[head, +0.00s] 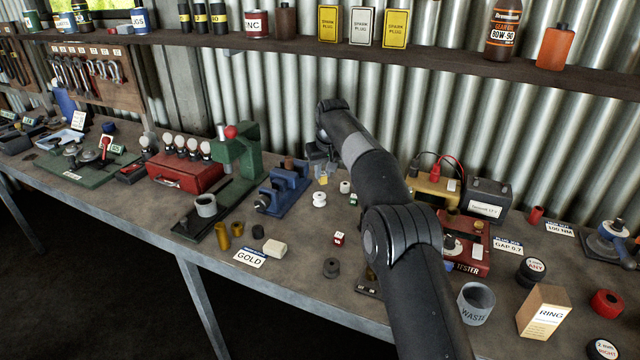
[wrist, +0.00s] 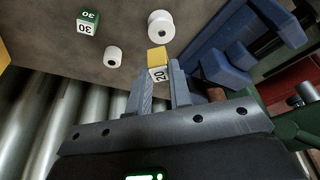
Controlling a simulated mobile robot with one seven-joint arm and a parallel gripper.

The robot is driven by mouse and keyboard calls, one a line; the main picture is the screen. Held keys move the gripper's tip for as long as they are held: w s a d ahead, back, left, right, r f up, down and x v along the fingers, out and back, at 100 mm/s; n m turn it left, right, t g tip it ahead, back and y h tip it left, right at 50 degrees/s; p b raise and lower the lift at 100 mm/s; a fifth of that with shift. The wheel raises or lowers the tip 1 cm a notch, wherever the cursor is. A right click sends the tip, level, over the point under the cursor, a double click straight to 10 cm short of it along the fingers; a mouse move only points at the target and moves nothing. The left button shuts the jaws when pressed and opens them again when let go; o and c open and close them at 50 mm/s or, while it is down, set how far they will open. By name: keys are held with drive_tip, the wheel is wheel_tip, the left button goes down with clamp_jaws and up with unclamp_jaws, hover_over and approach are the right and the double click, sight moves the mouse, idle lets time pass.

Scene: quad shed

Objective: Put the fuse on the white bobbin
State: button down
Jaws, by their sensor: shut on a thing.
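My gripper (wrist: 160,84) is shut on a small yellow-and-white block fuse (wrist: 157,60) marked 20, held between the fingertips. The fuse also shows in the head view (head: 323,180), just under my gripper (head: 322,168). The white bobbin (wrist: 161,25) stands on the bench and shows beyond the fuse in the wrist view, apart from it. In the head view the bobbin (head: 319,199) is just below and in front of the fuse. The fuse's height above the bench is hard to tell.
A white ring-like piece (wrist: 113,56) and a green-and-white block marked 30 (wrist: 88,22) stand near the bobbin. A blue vise (head: 284,188) is close on the left. A red-and-white block (head: 339,238) lies in front. The GOLD card (head: 249,258) lies near the front edge.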

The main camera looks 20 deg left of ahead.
sight(320, 182)
drive_tip(key=shift+a+f, duration=0.35)
drive_tip(key=shift+a, duration=0.15)
drive_tip(key=shift+f, duration=1.95)
drive_tip(key=c, duration=1.3)
unclamp_jaws()
drive_tip(key=shift+f, duration=0.15)
drive_tip(key=v, duration=1.2)
drive_tip(key=shift+d+r, duration=0.1)
drive_tip(key=shift+r, duration=0.1)
